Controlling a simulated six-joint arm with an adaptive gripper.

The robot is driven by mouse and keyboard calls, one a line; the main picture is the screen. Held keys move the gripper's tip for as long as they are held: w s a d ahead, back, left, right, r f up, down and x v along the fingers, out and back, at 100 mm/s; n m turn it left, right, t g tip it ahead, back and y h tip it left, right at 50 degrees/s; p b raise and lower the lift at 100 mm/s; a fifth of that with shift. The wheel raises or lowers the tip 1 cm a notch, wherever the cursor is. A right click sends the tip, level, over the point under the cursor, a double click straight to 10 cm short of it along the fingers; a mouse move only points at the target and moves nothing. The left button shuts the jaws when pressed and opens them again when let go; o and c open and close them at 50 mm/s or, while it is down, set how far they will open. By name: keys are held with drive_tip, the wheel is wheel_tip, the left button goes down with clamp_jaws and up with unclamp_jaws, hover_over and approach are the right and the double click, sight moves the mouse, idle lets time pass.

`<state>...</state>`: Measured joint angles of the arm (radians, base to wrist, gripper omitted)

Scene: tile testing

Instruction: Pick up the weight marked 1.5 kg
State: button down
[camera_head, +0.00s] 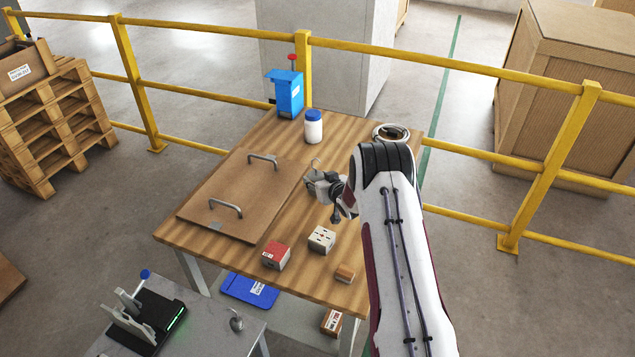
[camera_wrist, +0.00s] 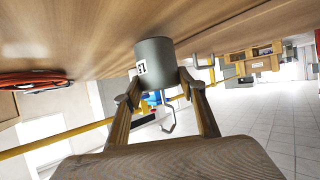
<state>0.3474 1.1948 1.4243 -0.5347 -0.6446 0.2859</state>
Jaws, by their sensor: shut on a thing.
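A grey cylindrical weight (camera_wrist: 156,62) with a small white label and a wire hook shows in the wrist view, where the table appears above it. The label's marking is too small and turned to read surely. My gripper (camera_wrist: 160,92) is shut on the weight, one finger on each side of it. In the head view my gripper (camera_head: 326,188) is over the table right of the brown board, and the hook shows just above it; the weight's body is mostly hidden. The weight's flat base is at or close to the tabletop; I cannot tell whether it touches.
Yellow railing (camera_head: 420,62) runs behind.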

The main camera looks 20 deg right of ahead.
sight(317, 177)
drive_tip(key=shift+w+r, duration=0.15)
drive_tip(key=shift+r, duration=4.5)
